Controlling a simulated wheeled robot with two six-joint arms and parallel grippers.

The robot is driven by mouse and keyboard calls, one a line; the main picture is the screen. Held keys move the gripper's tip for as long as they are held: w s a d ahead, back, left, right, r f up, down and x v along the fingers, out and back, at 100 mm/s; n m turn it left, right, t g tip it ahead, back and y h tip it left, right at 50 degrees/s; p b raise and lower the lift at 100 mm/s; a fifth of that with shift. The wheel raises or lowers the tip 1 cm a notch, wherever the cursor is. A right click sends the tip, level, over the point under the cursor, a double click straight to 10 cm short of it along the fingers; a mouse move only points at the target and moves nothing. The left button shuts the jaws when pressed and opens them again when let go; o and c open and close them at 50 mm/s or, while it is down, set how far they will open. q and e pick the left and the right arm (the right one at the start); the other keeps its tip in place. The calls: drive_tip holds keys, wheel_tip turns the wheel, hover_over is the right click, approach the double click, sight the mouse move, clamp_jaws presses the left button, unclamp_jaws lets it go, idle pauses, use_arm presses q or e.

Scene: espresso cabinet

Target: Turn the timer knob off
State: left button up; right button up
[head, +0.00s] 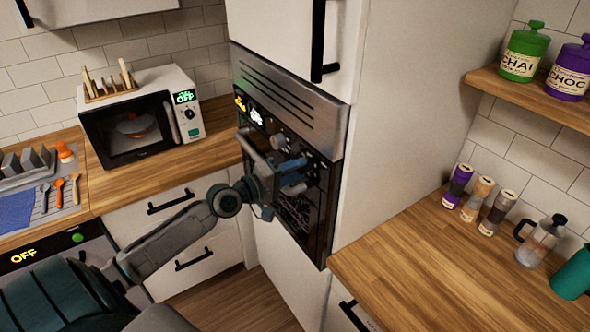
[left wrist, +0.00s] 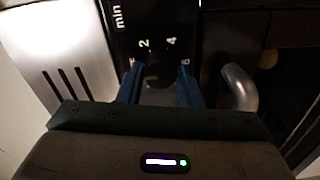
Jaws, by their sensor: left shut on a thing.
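The arm and gripper hide part of the panel and the knob there. My right gripper is not in view.
A metal oven handle (left wrist: 238,88) stands out close beside the right finger in the left wrist view. A microwave (head: 130,125) stands on the left counter. The right counter (head: 420,255) holds jars and a press pot (head: 540,240) towards its back.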

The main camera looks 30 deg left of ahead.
use_arm(q)
drive_tip(key=shift+f, duration=0.15)
drive_tip(key=o, duration=1)
drive_tip(key=shift+s, duration=0.1)
drive_tip(key=shift+p+v, duration=0.9)
drive_tip(key=shift+v, duration=4.4)
drive_tip(key=shift+a, duration=0.1)
